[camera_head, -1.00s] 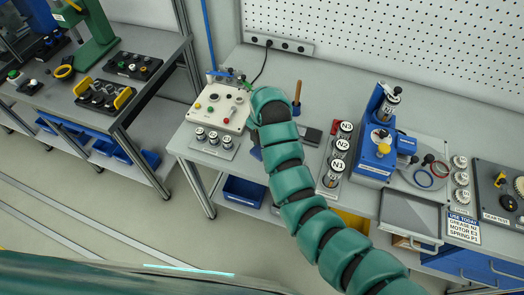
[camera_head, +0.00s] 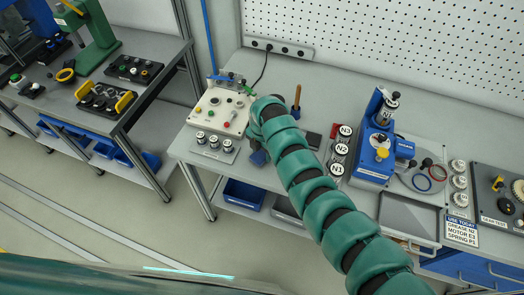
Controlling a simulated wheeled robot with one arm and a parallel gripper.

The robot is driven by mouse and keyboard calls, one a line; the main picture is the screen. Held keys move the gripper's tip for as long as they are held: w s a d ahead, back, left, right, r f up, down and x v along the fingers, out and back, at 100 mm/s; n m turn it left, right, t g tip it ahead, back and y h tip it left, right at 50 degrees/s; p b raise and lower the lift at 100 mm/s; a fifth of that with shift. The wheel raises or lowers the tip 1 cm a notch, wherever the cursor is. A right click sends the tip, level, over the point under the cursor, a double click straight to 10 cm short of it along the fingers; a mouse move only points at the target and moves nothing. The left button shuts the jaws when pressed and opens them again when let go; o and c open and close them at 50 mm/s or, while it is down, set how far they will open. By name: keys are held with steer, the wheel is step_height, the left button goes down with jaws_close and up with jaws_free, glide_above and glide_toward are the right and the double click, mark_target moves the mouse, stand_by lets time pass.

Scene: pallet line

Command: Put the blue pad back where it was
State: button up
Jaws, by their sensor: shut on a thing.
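A small dark blue flat thing (camera_head: 259,158), likely the blue pad, shows partly beside the underside of my green arm, at the bench's front edge. My arm covers the rest of it. I cannot tell whether it is held or lies on the bench. My arm bends down next to the white control box (camera_head: 222,108), and its own links hide my gripper.
A dark flat pad (camera_head: 313,140) lies right of my arm. Canisters N1, N2 and N3 (camera_head: 340,150) stand beside it, left of a blue machine (camera_head: 374,152). Small cylinders stand on a grey plate (camera_head: 211,153) at left. A wooden-handled tool (camera_head: 297,100) stands behind my arm.

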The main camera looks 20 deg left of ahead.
mark_target(262, 153)
steer(key=shift+f, duration=0.3)
steer(key=shift+f, duration=0.1)
steer(key=o, duration=0.9)
steer(key=shift+o, duration=0.2)
steer(key=shift+r, duration=0.55)
step_height(262, 153, up, 11)
steer(key=b, duration=0.3)
